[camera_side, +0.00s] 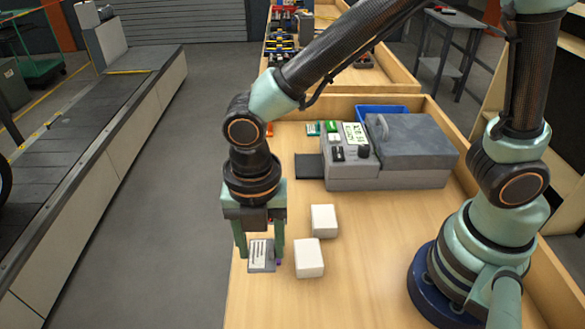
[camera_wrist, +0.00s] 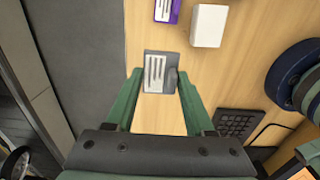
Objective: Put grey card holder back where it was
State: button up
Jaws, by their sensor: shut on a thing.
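The grey card holder (camera_side: 261,255), with white printed lines on its face, is between the two green fingers of my gripper (camera_side: 260,250). My gripper is shut on it, near the left edge of the wooden bench. In the wrist view the card holder (camera_wrist: 160,73) sits between the fingertips of my gripper (camera_wrist: 160,78), its lined white label facing the camera. I cannot tell whether its underside touches the bench top.
Two white boxes (camera_side: 309,258) (camera_side: 323,219) stand just right of my gripper. A purple card (camera_wrist: 167,10) lies close by. A grey machine (camera_side: 390,155) with a dark tray (camera_side: 309,167) stands farther back. The slat conveyor (camera_side: 60,165) is at left, across the floor.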

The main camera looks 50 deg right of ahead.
aim_at(266, 290)
notch_tip(266, 290, down, 11)
jog(key=shift+r, duration=0.2)
jog(key=shift+f, duration=0.15)
dwell(0.3)
jog(key=o, duration=1.3)
